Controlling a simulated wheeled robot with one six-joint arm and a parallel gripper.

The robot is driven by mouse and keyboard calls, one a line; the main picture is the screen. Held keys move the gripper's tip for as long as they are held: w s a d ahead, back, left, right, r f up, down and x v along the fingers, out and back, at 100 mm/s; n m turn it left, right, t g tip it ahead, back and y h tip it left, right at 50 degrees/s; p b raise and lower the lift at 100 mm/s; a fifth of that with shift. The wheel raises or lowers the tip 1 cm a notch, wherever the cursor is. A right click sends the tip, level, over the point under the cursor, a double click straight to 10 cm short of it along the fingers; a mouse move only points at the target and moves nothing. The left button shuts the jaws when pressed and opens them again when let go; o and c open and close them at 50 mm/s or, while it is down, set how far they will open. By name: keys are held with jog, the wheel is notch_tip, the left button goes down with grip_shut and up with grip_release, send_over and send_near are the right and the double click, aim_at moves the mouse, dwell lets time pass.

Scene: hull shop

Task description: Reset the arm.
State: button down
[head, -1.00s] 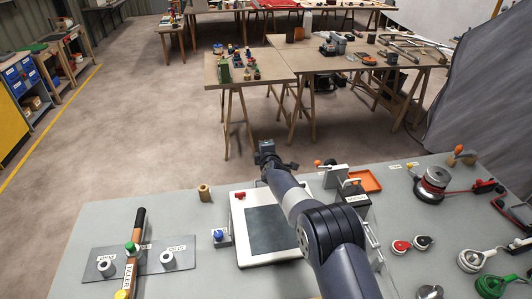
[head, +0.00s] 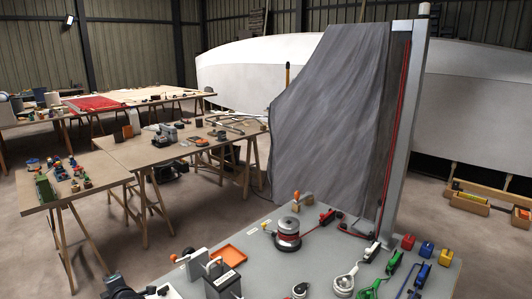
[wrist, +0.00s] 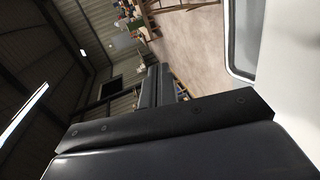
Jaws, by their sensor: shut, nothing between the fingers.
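My gripper (head: 116,284) shows at the bottom left edge of the head view, beside the grey bench top (head: 285,260). Most of my arm is cut off by the frame below it. In the wrist view, my gripper's dark fingers (wrist: 158,82) lie side by side, closed together with nothing between them. Dark parts of my gripper's body fill the bottom of that view.
On the bench stand a black box with a handle (head: 222,282), a winch (head: 287,236), an orange tray (head: 228,254) and coloured ropes. A tall grey post (head: 398,130) with a grey sail (head: 335,110) rises behind. Wooden trestle tables (head: 150,148) stand beyond.

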jog(key=shift+s+d+f+p, duration=0.1)
jog(key=shift+d+f+p, duration=0.05)
jog(key=shift+f+p, duration=0.2)
jog(key=shift+f, duration=0.1)
